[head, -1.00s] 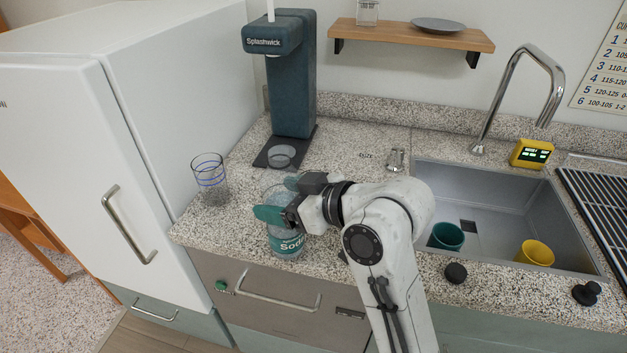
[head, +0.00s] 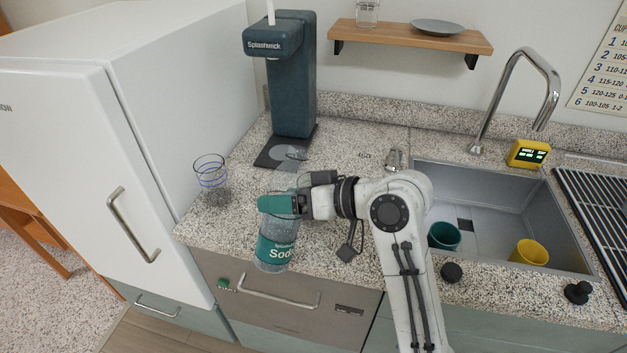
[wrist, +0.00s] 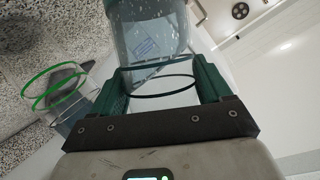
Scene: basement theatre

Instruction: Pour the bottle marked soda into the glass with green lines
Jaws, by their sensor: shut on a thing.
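My gripper (head: 283,204) is shut on the clear soda bottle (head: 277,248), whose teal label reads "Soda". The bottle is tilted, with its base toward the lower left, overlapping the counter's front edge in the head view. In the wrist view the clear bottle (wrist: 150,35) shows beyond the two green jaws (wrist: 168,88). A clear glass with green lines (wrist: 55,92) shows at the left of the wrist view, apart from the jaws. I cannot make out its green lines in the head view, where my gripper and arm may hide it.
A glass with blue lines (head: 211,178) stands on the counter (head: 345,145) at left, near the fridge (head: 120,130). A dark Splashwick machine (head: 292,80) stands behind. The sink (head: 490,200) at right holds a teal cup (head: 444,236) and a yellow cup (head: 529,252).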

